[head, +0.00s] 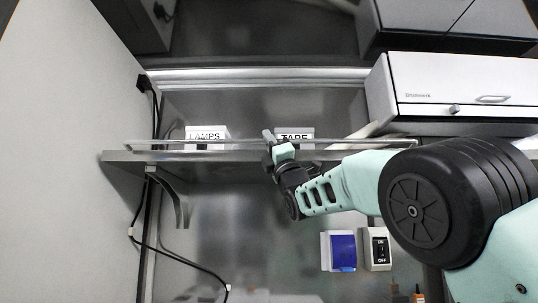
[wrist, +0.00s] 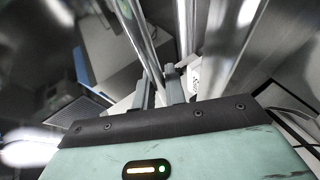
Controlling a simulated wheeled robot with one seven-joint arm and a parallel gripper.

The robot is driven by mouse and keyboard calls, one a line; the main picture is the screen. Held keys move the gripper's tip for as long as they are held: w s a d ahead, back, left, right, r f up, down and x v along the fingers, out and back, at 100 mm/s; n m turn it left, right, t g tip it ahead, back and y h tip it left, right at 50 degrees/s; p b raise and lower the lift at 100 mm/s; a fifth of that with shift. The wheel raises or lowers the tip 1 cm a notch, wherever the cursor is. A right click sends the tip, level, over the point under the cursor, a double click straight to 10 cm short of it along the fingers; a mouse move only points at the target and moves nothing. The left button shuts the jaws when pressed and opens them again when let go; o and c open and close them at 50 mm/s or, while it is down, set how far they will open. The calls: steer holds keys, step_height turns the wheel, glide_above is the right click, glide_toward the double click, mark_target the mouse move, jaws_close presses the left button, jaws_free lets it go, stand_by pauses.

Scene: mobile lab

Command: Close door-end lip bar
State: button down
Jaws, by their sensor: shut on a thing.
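The lip bar (head: 225,147) is a thin, pale rail running along the front of the grey shelf (head: 120,156) in the head view. In the wrist view the bar (wrist: 138,38) runs from the top edge down between the fingers. My gripper (head: 280,146) is at about the middle of the bar, and its fingers are shut on it. The gripper also shows in the wrist view (wrist: 162,90). The fingers and wrist hide a short stretch of the bar. I cannot tell how the bar's ends are seated.
Boxes labelled LAMPS (head: 207,133) and TAPE (head: 294,135) stand on the shelf behind the bar. A white cabinet (head: 460,85) is at the upper right. Below are a blue-fronted box (head: 342,250), an ON/OFF switch (head: 379,248) and hanging black cables (head: 180,256). A pale panel (head: 60,150) borders the left.

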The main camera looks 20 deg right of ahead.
steer(key=m+h, duration=0.2)
steer(key=r+m+h, duration=0.1)
steer(key=m+h, duration=0.1)
steer(key=h, duration=0.1)
steer(key=shift+w+d+r+m+b, duration=0.1)
steer(key=shift+m+b, duration=0.25)
steer(key=shift+m, duration=0.05)
steer(key=shift+w+r+m+g+h, duration=0.1)
steer(key=shift+r+m+g+h, duration=0.1)
steer(key=shift+m+g+h, duration=0.35)
steer(key=shift+w+r+m+g+h, duration=0.15)
steer(key=shift+m+g+h, duration=0.15)
steer(key=shift+h, duration=0.35)
steer(key=w+m+g+h+p, duration=0.1)
steer(key=g+p, duration=0.2)
steer(key=p, duration=0.2)
steer(key=w+r+m+g+h+p, duration=0.1)
steer(key=m+g+p, duration=0.1)
steer(key=p, duration=0.4)
steer(key=w+d+m+g+h+p, duration=0.1)
steer(key=m+g+p, duration=0.1)
steer(key=p, duration=0.4)
steer(key=shift+d+r+m+g, duration=0.1)
steer(key=shift+r+m+g, duration=0.2)
steer(key=shift+g, duration=0.55)
steer(key=shift+w+f+p, duration=0.1)
steer(key=shift+f+p, duration=0.05)
steer(key=shift+p, duration=0.2)
